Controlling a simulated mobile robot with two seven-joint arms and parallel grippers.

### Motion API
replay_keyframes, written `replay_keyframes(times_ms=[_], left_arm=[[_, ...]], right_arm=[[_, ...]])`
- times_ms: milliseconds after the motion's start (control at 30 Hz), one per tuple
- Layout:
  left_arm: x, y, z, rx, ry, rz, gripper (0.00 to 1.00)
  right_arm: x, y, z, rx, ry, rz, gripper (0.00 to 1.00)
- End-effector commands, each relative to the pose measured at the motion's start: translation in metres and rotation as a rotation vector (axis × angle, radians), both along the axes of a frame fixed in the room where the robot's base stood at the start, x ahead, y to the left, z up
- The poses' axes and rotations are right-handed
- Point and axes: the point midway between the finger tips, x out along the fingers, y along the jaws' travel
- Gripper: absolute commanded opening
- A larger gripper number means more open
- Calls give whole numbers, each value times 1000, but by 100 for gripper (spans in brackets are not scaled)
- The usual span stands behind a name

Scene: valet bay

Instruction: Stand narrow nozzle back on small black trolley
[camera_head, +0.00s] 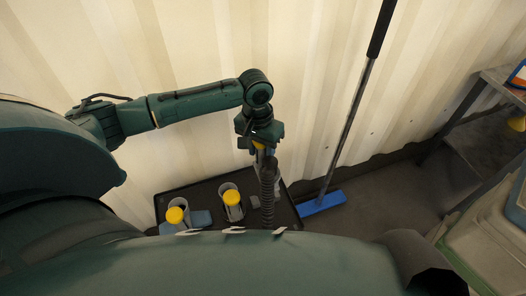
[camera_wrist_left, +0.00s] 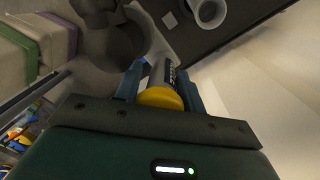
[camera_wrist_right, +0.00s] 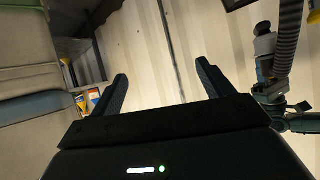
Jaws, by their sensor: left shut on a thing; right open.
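My left gripper (camera_head: 260,140) is shut on a grey nozzle with a yellow collar (camera_wrist_left: 160,97), which I take for the narrow nozzle. In the left wrist view the nozzle lies between the two fingers, its grey part reaching away. In the head view its yellow part (camera_head: 259,147) shows just under the gripper, above the back of the small black trolley (camera_head: 290,213). A ribbed dark hose (camera_head: 268,190) partly hides the nozzle's lower end, so I cannot tell whether it touches the trolley. My right gripper (camera_wrist_right: 162,80) is open and empty, away from the trolley.
Two grey holders with yellow-topped pieces (camera_head: 232,197) (camera_head: 175,215) stand on the trolley's left and middle. A broom with a blue head (camera_head: 320,203) leans on the corrugated wall right of the trolley. A metal shelf (camera_head: 465,150) and crates (camera_head: 485,240) stand at right.

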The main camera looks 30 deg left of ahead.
Motion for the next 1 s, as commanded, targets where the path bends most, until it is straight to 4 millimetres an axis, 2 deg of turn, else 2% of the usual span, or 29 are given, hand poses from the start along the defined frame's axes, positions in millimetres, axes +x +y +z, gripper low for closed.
replay_keyframes(times_ms=[167,400,600,700,1000], left_arm=[[1,0,-13,-1,-2,0,9],[0,0,-43,-2,-3,-1,9],[0,0,-65,0,-3,-1,9],[0,0,-73,-1,-2,-1,9],[0,0,-80,-1,-2,-1,9]], right_arm=[[1,2,-8,19,-12,4,80],[5,3,-35,80,-15,-18,80],[10,4,-45,146,-40,-51,80],[2,-3,-38,141,-84,-62,80],[0,-10,-29,132,-145,-68,80]])
